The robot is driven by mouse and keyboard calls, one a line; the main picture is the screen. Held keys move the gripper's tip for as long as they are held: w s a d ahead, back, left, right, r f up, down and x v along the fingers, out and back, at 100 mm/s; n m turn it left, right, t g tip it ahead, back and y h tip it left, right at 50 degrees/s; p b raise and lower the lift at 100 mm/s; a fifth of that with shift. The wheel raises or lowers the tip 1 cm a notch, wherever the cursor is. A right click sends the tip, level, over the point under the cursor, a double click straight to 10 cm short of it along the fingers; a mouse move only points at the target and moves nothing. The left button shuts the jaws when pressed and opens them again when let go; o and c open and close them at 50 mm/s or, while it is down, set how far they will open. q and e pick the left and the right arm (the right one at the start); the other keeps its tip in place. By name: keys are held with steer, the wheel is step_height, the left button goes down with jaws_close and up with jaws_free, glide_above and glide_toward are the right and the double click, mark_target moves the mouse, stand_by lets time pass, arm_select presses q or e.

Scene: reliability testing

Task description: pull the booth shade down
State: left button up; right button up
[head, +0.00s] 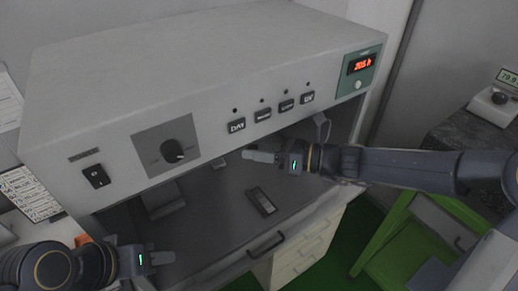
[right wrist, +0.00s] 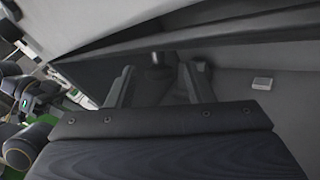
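The booth (head: 180,60) is a large light-grey box with a dark interior under its front panel. In the head view I cannot clearly make out the shade. In the right wrist view a dark strip (right wrist: 215,37) runs along the opening's upper edge, and a short dark knob-like pull (right wrist: 158,74) hangs from it. My right gripper (head: 262,155) is just below the front panel, fingers pointing left. In its wrist view the fingers (right wrist: 158,88) are apart, with the pull between them; contact is unclear. My left gripper (head: 162,258) is low at the left, away from the pull; its opening is unclear.
The front panel carries a dial (head: 172,151), a rocker switch (head: 96,176), several buttons and a red display (head: 361,64). A small dark rectangular item (head: 262,201) lies on the booth floor. A dark bar handle (head: 267,245) is at the front. A green stand (head: 395,235) is at the right.

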arm_select(q)
steer(key=shift+f+b, duration=0.5)
arm_select(e)
steer(key=v, duration=0.7)
steer(key=shift+d, duration=0.4)
arm_select(q)
steer(key=shift+c, duration=0.5)
arm_select(e)
steer(key=shift+s, duration=0.1)
